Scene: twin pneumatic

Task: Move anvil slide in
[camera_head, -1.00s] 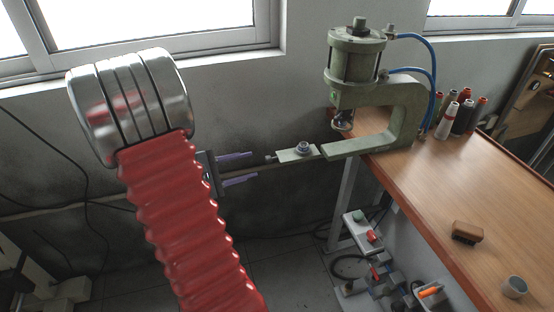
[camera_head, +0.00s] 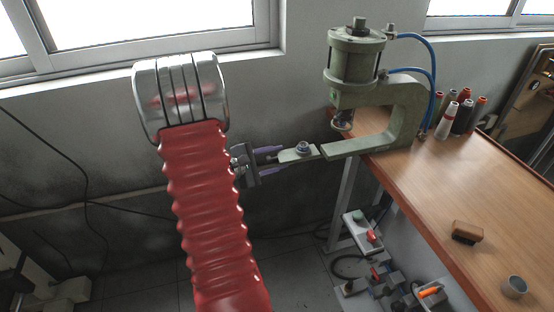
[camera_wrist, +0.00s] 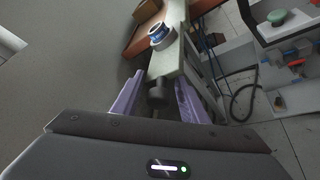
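The anvil slide (camera_head: 297,154) is a pale green flat bar with a round metal die on top, extended left from the lower arm of the green pneumatic press (camera_head: 400,110). A small dark knob sits at its left end. My gripper (camera_head: 276,158) is at this end, its purple fingers spread. In the wrist view the slide (camera_wrist: 166,62) runs away from me, and its dark knob (camera_wrist: 157,93) lies between the two fingers of my gripper (camera_wrist: 158,98), with gaps visible at the sides. The press's upper cylinder and ram stand above the bench, right of the slide.
The wooden bench (camera_head: 460,200) carries several spools (camera_head: 455,115), a brush (camera_head: 467,232) and a small cup (camera_head: 514,287). Blue hoses (camera_head: 432,75) run behind the press. Foot-level valves and a pedal (camera_head: 362,228) are below the bench. The wall is behind my arm.

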